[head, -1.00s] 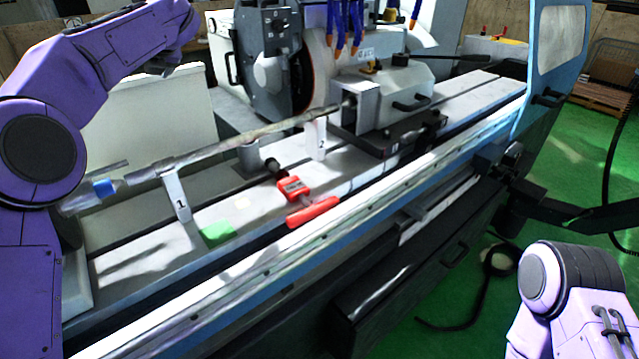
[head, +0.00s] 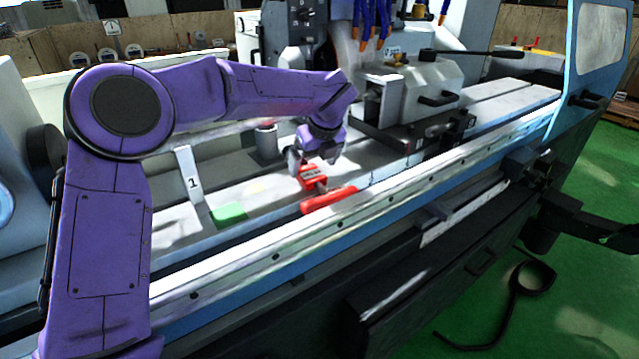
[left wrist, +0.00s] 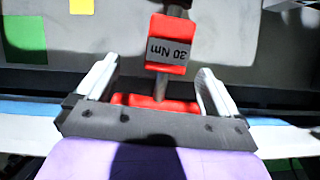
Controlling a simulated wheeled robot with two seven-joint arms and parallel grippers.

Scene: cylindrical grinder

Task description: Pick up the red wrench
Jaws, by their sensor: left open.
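The red wrench lies on the grinder's table, with its red head (head: 313,179) and red handle (head: 329,200) showing in the head view. My left gripper (head: 311,160) is over its far end and hides part of it. In the left wrist view the wrench's red block (left wrist: 168,45), with a grey "30 Nm" label, shows between the two spread fingers of my left gripper (left wrist: 158,72). Its metal shaft (left wrist: 161,86) runs down to the red handle, partly hidden behind the gripper body. The left gripper is open, with gaps on both sides. My right gripper is not in view.
A grey cylinder (head: 266,142) stands near the gripper. The grinder's headstock (head: 425,90) is behind right. The table's front rail (head: 290,255) runs along the near side.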

